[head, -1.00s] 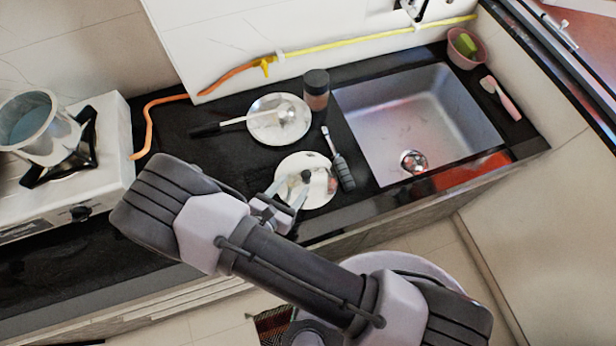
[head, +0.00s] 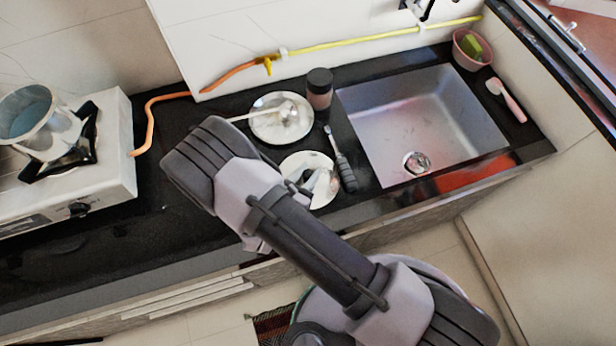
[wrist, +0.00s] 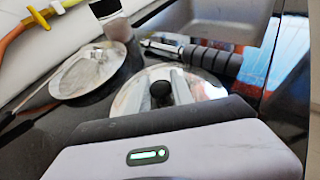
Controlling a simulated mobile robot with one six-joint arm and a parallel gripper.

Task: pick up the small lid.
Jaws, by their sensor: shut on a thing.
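The small lid (head: 322,161) is a round, shiny metal disc with a black knob on the dark counter, just left of the sink; the wrist view shows the lid (wrist: 212,89) and its knob (wrist: 160,93). My gripper (head: 311,180) is over the lid, its pale fingers shut on the knob. My arm hides part of the lid in the head view, and my gripper's body hides its near side in the wrist view. I cannot tell whether the lid is clear of the counter.
A black-handled utensil (head: 345,170) lies close to the lid's right side. A metal plate (head: 268,130) with a ladle (head: 287,110) is behind it, beside a dark-capped jar (head: 319,90). The sink (head: 420,120) is right; the stove (head: 105,165) with a pot (head: 32,112) is left.

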